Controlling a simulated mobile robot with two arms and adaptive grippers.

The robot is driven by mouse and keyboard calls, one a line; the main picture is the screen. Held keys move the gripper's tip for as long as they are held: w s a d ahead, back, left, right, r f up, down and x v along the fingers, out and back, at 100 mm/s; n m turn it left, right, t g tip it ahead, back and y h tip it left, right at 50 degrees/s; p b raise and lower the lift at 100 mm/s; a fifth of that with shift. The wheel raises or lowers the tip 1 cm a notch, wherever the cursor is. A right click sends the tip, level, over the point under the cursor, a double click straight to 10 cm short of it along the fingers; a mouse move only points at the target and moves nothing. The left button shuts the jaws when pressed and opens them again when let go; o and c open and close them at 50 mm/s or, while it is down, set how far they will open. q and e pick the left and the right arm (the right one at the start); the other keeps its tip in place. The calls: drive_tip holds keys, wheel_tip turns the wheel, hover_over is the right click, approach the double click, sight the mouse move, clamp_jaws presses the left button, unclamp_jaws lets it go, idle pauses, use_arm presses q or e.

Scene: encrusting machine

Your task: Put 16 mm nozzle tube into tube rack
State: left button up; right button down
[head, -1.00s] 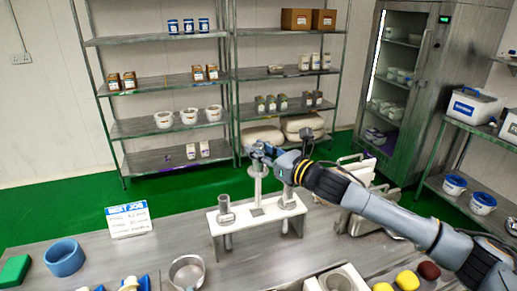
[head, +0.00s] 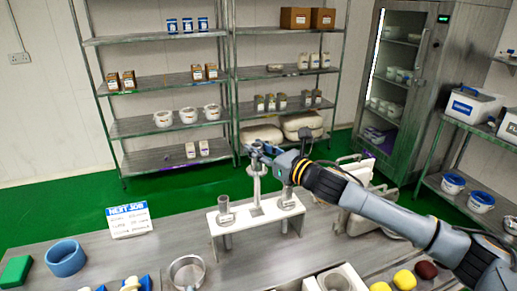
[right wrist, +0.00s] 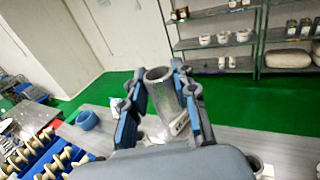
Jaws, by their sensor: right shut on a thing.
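The white tube rack (head: 240,217) stands on the metal table in the head view. A grey metal tube with a tag stands in its left place (head: 224,208), and another stands in its right place (head: 287,202). My right gripper (head: 261,158) is above the rack's middle, shut on a metal nozzle tube (head: 257,186) that hangs upright below the fingers. In the right wrist view the tube's open top (right wrist: 158,74) shows between the two fingers (right wrist: 160,92). The held tube's lower end is at the middle place; I cannot tell whether it has entered. My left gripper is not in view.
A job sign (head: 129,220), a blue ring (head: 65,258) and a green block (head: 16,270) are on the table to the left. A metal bowl (head: 187,272) stands in front of the rack. A pale metal machine part (head: 355,205) is close on its right.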

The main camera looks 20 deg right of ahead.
drive_tip(key=shift+w+r, duration=0.1)
idle(0.3)
drive_tip(key=b, duration=0.4)
hover_over(259, 195)
drive_tip(key=shift+w+f, duration=0.2)
drive_tip(key=shift+f, duration=1.35)
drive_tip(key=shift+w+f, duration=0.15)
drive_tip(key=shift+f, duration=1.4)
drive_tip(key=shift+a, duration=0.1)
drive_tip(key=shift+f+b, duration=3.25)
drive_tip(key=shift+f, duration=1.35)
drive_tip(key=c, duration=0.8)
unclamp_jaws()
drive_tip(key=shift+o, duration=0.2)
drive_tip(key=shift+s, duration=0.1)
